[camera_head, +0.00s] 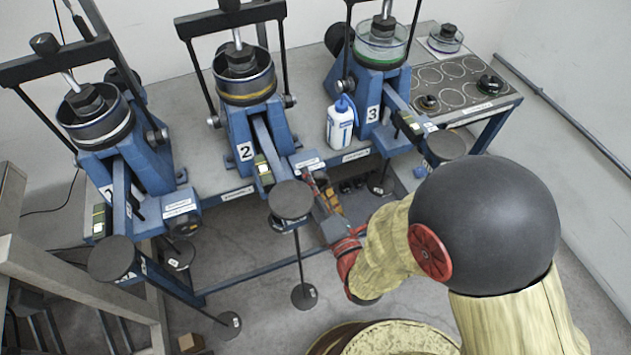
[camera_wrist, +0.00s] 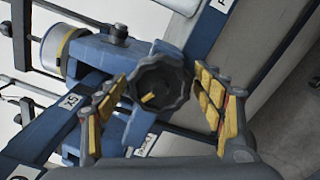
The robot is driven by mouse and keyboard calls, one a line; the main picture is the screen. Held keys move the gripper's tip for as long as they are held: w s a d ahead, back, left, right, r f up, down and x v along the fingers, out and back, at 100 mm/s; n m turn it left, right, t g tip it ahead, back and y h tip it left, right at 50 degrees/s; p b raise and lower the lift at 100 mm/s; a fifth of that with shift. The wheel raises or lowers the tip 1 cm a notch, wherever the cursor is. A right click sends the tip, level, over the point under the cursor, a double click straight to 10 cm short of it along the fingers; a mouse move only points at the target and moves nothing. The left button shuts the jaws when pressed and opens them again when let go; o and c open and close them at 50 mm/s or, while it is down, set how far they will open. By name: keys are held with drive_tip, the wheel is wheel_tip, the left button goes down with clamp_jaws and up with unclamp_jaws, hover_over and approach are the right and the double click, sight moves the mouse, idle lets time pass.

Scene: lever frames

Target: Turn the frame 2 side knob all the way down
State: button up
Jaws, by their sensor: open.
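Frame 2 (camera_head: 246,130) is the middle blue lever frame on the bench, with a white "2" plate. In the wrist view a black lobed side knob (camera_wrist: 162,80) with a yellow pointer mark sits on a blue bracket. The pointer is near the knob's lower left edge. My gripper (camera_head: 316,186) reaches frame 2's right front side in the head view, where it hides the knob. In the wrist view my gripper (camera_wrist: 160,93) is open, with one yellow-padded finger on each side of the knob. Gaps show between the pads and the knob.
Frame 1 (camera_head: 125,155) stands to the left and frame 3 (camera_head: 366,95) to the right. A white bottle (camera_head: 340,125) stands between frames 2 and 3. A hanging weight with a dark disc (camera_head: 291,199) is close left of my gripper. A hob (camera_head: 455,85) is at the right.

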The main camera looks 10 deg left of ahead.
drive_tip(key=v, duration=0.6)
drive_tip(key=shift+d, duration=0.1)
idle(0.3)
